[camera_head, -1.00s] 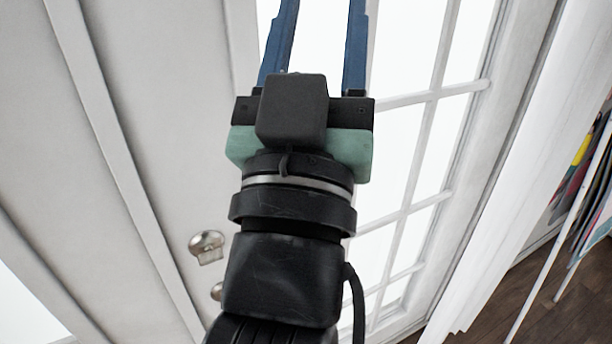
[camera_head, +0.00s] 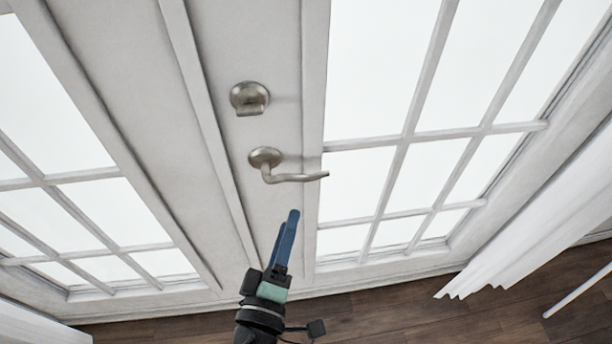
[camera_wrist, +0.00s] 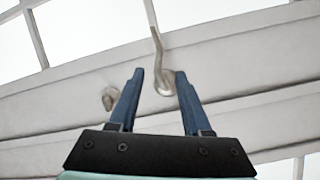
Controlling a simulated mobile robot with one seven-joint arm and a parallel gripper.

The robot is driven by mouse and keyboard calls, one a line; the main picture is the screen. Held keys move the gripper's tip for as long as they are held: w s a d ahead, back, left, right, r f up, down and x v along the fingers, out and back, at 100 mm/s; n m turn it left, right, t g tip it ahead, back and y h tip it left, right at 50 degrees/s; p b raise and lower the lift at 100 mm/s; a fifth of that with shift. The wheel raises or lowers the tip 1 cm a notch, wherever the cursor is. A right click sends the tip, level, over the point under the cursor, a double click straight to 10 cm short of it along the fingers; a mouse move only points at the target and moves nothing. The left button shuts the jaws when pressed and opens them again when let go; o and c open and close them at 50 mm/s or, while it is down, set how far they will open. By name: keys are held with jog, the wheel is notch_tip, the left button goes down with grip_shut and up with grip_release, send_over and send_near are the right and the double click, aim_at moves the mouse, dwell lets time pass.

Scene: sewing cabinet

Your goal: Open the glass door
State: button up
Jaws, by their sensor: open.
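The white glass door (camera_head: 315,60) has several panes and a metal lever handle (camera_head: 290,175) pointing right. The door looks shut. My gripper (camera_head: 291,215) has blue fingers and is below the handle in the head view, pointing up toward it. In the wrist view my gripper (camera_wrist: 158,74) is open, and the lever handle (camera_wrist: 157,45) shows between and beyond its fingertips. The fingers are not closed on the handle; I cannot tell how far off it is.
A round metal lock fitting (camera_head: 249,97) sits above the handle and shows left of the fingers in the wrist view (camera_wrist: 109,98). Another paned door (camera_head: 75,130) stands at left. A white curtain (camera_head: 540,215) hangs at right above the dark wood floor (camera_head: 400,305).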

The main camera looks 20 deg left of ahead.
aim_at(303, 176)
jog(key=w, duration=0.3)
jog(key=w+a+p, duration=0.1)
jog(key=w, duration=0.3)
jog(key=w+p, duration=0.1)
jog(key=w, duration=0.3)
jog(key=shift+w+a+r, duration=0.1)
jog(key=shift+w+a, duration=0.15)
jog(key=shift+a, duration=0.05)
grip_shut()
dwell(1.0)
